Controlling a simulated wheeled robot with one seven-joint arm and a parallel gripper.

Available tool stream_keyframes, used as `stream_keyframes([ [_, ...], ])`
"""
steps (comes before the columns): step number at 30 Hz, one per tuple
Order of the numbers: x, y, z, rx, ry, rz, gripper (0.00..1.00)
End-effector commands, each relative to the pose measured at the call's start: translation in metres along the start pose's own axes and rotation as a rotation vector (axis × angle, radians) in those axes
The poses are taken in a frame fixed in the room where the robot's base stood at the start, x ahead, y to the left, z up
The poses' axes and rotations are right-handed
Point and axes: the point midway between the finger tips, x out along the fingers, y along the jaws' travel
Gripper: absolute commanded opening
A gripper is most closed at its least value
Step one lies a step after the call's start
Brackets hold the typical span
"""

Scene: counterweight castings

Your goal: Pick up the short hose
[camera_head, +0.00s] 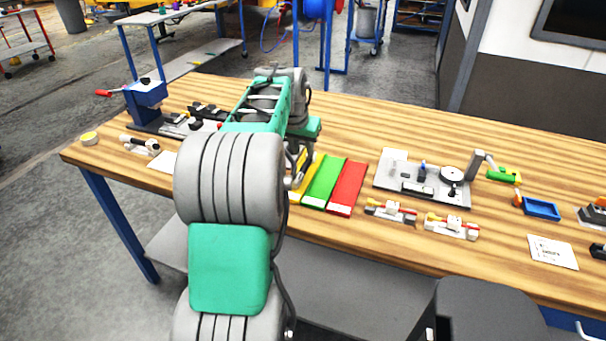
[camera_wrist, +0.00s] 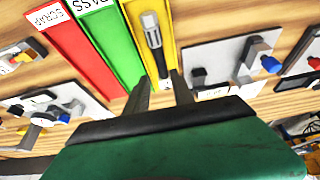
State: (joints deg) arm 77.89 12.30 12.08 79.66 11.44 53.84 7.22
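A short black piece with a light grey end, which looks like the short hose (camera_wrist: 154,40), lies lengthwise in the yellow tray (camera_wrist: 168,30) in the wrist view. My gripper (camera_wrist: 160,78) is open, with its two fingers apart at the near end of the tray. The hose's near end points into the gap between the fingertips. I cannot tell how high the fingers are above it. In the head view my arm hides the hose and most of the yellow tray (camera_head: 306,169).
The green tray (camera_head: 324,181) and red tray (camera_head: 347,187) stand beside the yellow one on the wooden bench (camera_head: 400,125). A grey fixture plate (camera_head: 398,172) lies to their right. Small clamp fixtures (camera_head: 390,210) sit near the front edge. A blue press (camera_head: 146,98) stands at left.

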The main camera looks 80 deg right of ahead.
Motion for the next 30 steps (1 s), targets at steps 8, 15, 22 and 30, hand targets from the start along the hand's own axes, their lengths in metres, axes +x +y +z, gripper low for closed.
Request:
stream_keyframes([
  [8, 0.041, -0.001, 0.004, -0.004, -0.006, 0.000, 0.29],
  [15, 0.070, -0.002, 0.004, -0.004, -0.001, -0.002, 0.29],
  [22, 0.070, -0.002, 0.005, -0.005, -0.001, -0.002, 0.24],
  [30, 0.070, -0.002, 0.005, -0.005, -0.001, -0.002, 0.02],
])
